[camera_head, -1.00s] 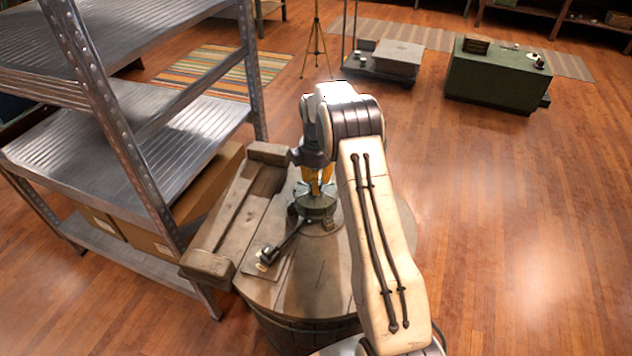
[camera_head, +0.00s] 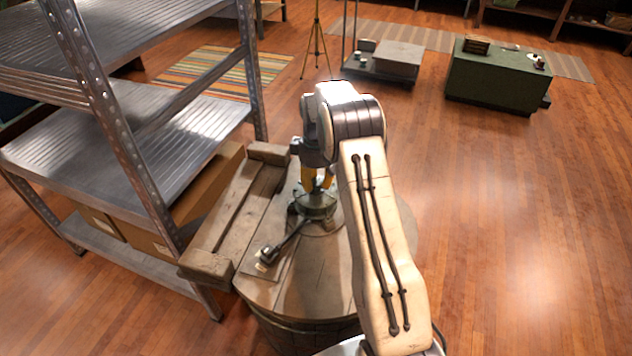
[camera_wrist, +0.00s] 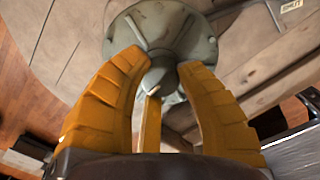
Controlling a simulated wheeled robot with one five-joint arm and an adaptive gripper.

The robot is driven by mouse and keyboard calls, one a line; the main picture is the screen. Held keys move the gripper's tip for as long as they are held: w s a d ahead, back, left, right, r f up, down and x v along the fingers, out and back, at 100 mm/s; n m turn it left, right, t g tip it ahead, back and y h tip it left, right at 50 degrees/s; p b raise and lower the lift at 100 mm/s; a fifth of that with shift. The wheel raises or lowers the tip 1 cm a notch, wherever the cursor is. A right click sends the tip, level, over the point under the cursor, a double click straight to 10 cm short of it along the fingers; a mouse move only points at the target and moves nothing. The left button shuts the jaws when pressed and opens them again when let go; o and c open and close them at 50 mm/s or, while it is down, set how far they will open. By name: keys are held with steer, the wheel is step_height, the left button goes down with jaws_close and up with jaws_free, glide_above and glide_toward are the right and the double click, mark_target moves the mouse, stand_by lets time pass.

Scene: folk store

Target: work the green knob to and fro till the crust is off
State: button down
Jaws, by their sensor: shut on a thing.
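The green knob (camera_wrist: 165,30) is a worn grey-green round piece with raised ribs, standing on the round wooden top. It also shows in the head view (camera_head: 316,204), partly hidden under my wrist. My gripper (camera_wrist: 157,72) has yellow-orange ribbed fingers, shut on the small middle part of the knob. In the head view the fingers (camera_head: 318,181) point down onto it from above. I cannot make out any crust.
The knob stands on a round wooden barrel top (camera_head: 312,275). A wooden frame (camera_head: 230,222) lies along its left side, close to a metal shelf (camera_head: 150,140). The floor to the right is clear. A green chest (camera_head: 490,80) stands far back.

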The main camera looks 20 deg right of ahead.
mark_target(317, 182)
steer(key=shift+s+f+m, duration=0.2)
steer(key=shift+s+m, duration=0.05)
steer(key=shift+m, duration=0.35)
steer(key=c, duration=1.3)
jaws_free()
steer(key=o, duration=0.5)
steer(key=shift+r, duration=0.1)
steer(key=shift+w, duration=0.1)
steer(key=shift+r, duration=0.1)
steer(key=shift+r, duration=0.55)
step_height(317, 182, up, 11)
steer(key=shift+f, duration=0.1)
